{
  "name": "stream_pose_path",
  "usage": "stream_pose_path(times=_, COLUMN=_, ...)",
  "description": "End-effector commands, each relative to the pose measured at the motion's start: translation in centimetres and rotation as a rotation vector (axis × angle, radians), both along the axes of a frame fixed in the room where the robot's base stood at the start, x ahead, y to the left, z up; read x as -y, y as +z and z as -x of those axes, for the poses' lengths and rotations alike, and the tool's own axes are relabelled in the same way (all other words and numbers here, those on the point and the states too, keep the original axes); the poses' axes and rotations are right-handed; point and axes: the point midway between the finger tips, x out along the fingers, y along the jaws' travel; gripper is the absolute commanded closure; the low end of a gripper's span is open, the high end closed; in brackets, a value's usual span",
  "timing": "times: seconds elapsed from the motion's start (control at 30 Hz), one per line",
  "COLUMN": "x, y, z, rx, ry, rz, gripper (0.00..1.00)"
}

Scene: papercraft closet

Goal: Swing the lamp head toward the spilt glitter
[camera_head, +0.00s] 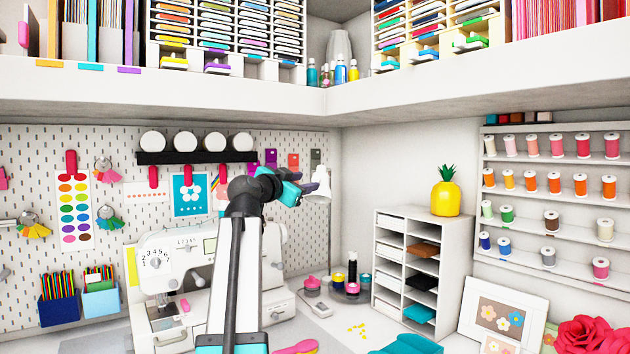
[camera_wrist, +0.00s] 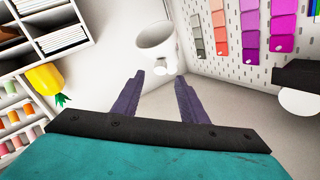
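The white lamp head (camera_head: 319,184) hangs at the tip of my arm, in front of the back corner. In the wrist view the lamp head (camera_wrist: 152,38) is a white cup shape just past my fingertips, with a small pale knob (camera_wrist: 161,69) at its near side. My gripper (camera_wrist: 159,78) is open, its two purple fingers apart; the knob appears between or just beyond the tips, and I cannot tell if they touch. My gripper (camera_head: 304,187) also shows in the head view. The spilt glitter (camera_head: 357,330) lies as yellow specks on the desk, below and right of the lamp.
A white sewing machine (camera_head: 175,262) stands behind my arm. Jars (camera_head: 312,284) and bottles stand near the corner, left of a white shelf unit (camera_head: 387,262) topped by a yellow pineapple (camera_head: 446,196). A pegboard (camera_head: 40,150) lines the wall. A shelf (camera_head: 400,98) overhangs above.

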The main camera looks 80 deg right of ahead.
Motion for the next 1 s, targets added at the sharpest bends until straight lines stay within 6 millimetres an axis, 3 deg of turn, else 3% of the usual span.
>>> stream_pose_path(times=0.3, x=4.4, y=0.1, z=1.6, rx=0.0, ry=-0.001, rz=0.0, gripper=0.61)
stream_pose_path(times=0.5, x=6.3, y=0.1, z=2.2, rx=0.0, ry=0.001, rz=0.0, gripper=0.61)
stream_pose_path(times=1.0, x=7.1, y=0.0, z=2.5, rx=0.0, ry=0.002, rz=0.001, gripper=0.61)
